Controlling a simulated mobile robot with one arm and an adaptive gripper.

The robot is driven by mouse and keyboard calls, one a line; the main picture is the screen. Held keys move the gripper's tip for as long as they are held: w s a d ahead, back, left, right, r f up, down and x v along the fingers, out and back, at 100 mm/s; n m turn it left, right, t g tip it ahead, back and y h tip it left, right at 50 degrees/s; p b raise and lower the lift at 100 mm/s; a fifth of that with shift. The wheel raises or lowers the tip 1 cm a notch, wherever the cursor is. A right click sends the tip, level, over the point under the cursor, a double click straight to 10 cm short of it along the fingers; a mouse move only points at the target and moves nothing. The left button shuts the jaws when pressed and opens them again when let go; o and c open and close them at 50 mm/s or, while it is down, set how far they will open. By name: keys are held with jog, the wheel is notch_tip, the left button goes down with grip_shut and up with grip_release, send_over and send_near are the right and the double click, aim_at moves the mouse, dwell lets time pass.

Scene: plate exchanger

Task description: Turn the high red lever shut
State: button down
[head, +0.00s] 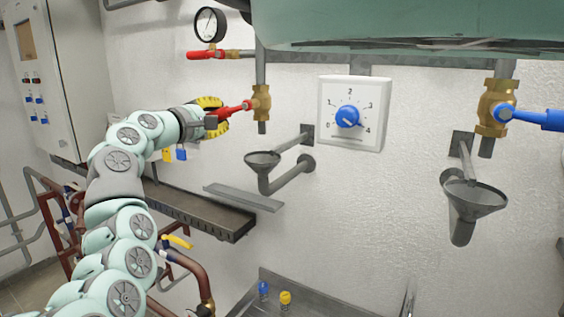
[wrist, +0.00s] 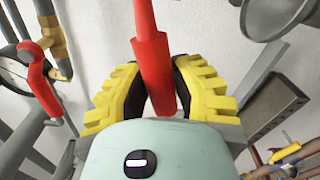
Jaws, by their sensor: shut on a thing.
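A red lever (head: 236,109) sticks out to the left from a brass valve (head: 262,102) on a grey vertical pipe. My gripper (head: 216,115), with yellow-black fingers, is shut on this lever near its free end. In the wrist view the red lever (wrist: 152,62) runs up between the two yellow fingers. A second red lever (head: 204,55) is higher up, below the pressure gauge (head: 210,24), and points left. It also shows at the left of the wrist view (wrist: 38,75), apart from my gripper.
A white dial box (head: 351,112) with a blue knob is right of the valve. A funnel (head: 262,160) sits below it. A blue-handled brass valve (head: 497,107) is far right. A grey cabinet (head: 62,75) stands left. A green tank (head: 410,25) overhangs above.

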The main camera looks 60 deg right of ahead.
jog(key=shift+w+a+r+m+b, duration=0.1)
jog(key=shift+w+r+m+b, duration=0.05)
jog(key=shift+r+m+b, duration=0.65)
jog(key=shift+w+r+m+b, duration=0.1)
jog(key=shift+r+m+b, duration=0.45)
jog(key=shift+m+b, duration=0.4)
jog(key=shift+r, duration=0.1)
jog(key=c, duration=0.8)
grip_release()
jog(key=shift+o, duration=0.2)
jog(key=s+a, duration=0.1)
jog(key=a, duration=1.1)
